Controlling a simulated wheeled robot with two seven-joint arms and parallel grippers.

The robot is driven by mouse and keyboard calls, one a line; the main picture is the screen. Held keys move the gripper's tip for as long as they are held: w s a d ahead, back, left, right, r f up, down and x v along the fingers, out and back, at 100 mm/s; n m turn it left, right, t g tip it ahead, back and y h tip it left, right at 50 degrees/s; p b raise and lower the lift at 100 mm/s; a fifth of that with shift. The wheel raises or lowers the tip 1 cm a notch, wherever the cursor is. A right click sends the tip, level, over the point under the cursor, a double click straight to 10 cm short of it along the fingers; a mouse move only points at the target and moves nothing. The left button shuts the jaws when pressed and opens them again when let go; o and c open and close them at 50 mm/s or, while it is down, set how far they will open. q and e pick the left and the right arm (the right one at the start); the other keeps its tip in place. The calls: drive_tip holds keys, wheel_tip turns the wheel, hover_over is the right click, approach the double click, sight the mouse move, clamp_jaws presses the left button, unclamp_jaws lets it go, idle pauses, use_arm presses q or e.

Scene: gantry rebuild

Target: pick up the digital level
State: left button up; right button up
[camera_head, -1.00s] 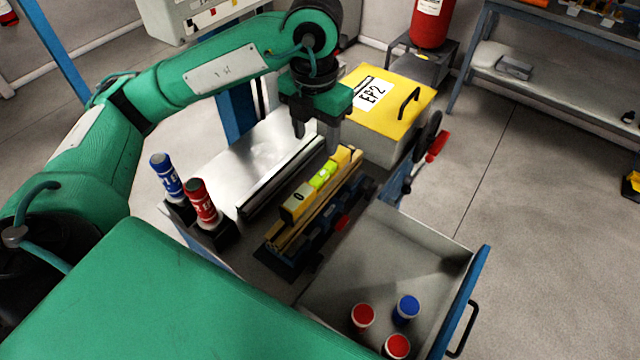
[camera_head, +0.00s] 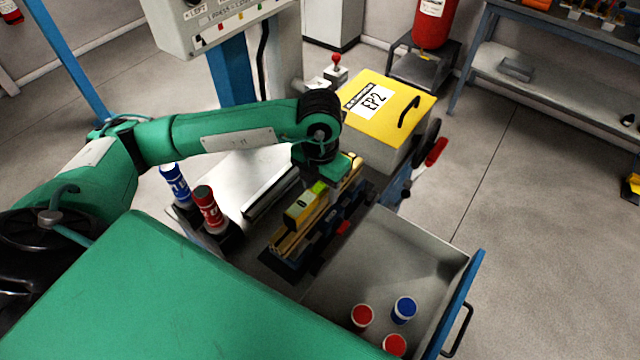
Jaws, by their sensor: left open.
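The digital level (camera_head: 301,209) is a yellow bar with a green patch. It lies lengthwise on a dark, vise-like fixture with pale wooden strips (camera_head: 288,243) on the bench. My left gripper (camera_head: 334,188) is open and low over the far half of the level, pointing down. The gripper body hides that part of the level and most of the fingers, so I cannot tell whether they touch it. My right gripper is not in view.
A blue and a red marked cylinder (camera_head: 209,208) stand left of the level. A yellow-lidded EP2 box (camera_head: 397,95) stands behind. An open drawer (camera_head: 385,255) with red and blue capped items is at the front right. A red-handled lever (camera_head: 436,152) sticks out beside the box.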

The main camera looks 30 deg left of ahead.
use_arm(q)
drive_tip(key=shift+f, duration=0.25)
clamp_jaws()
drive_tip(key=shift+r, duration=0.1)
